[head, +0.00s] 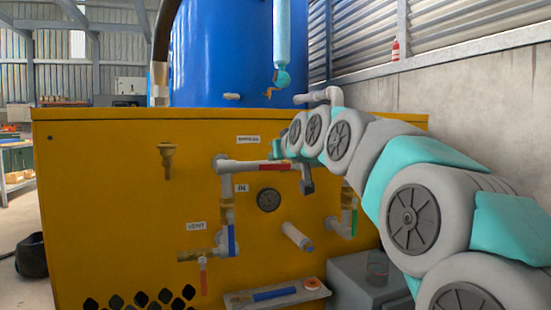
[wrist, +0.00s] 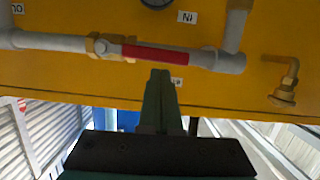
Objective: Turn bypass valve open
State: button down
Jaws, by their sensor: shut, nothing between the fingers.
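The bypass valve's red lever (head: 273,167) lies along the horizontal grey pipe near the top of the yellow panel. In the wrist view, which looks upside down, the red lever (wrist: 165,54) runs level from the brass valve body (wrist: 105,47), in line with the pipe. My gripper (wrist: 160,73) is shut and empty. Its fingertips show just beside the lever's middle; I cannot tell whether they touch it. In the head view my arm covers the brass body and the gripper cannot be made out clearly.
The yellow panel (head: 110,190) also carries a blue-handled valve (head: 232,240), a vent valve with a red handle (head: 203,278), a green-handled valve (head: 354,222), a gauge (head: 269,200) and a protruding pipe stub (head: 297,236). A blue tank (head: 222,50) stands behind.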

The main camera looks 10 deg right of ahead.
jog(key=s+d+r+p, duration=0.2)
jog(key=s+r, duration=0.4)
jog(key=s, duration=0.3)
jog(key=s+a+f+g+p, duration=0.2)
jog(key=s+f+g+p, duration=0.3)
jog(key=f, duration=0.6)
jog(key=s+a+f+g, duration=0.25)
jog(key=s+f, duration=0.35)
jog(key=f, duration=0.5)
jog(key=s+d+f+g+p, duration=0.1)
jog(key=s+f+g, duration=0.2)
jog(key=s, duration=0.6)
jog(key=s+d+f+m+g+h+p, duration=0.1)
jog(key=s+f+g+p, duration=0.1)
jog(key=s+f, duration=0.6)
jog(key=s+d+f+m+g+h+p, duration=0.1)
jog(key=s+f+g, duration=0.3)
jog(key=s, duration=0.6)
jog(key=shift+s+d+f+p, duration=0.15)
jog(key=shift+f+p, duration=0.4)
jog(key=shift+f, duration=0.15)
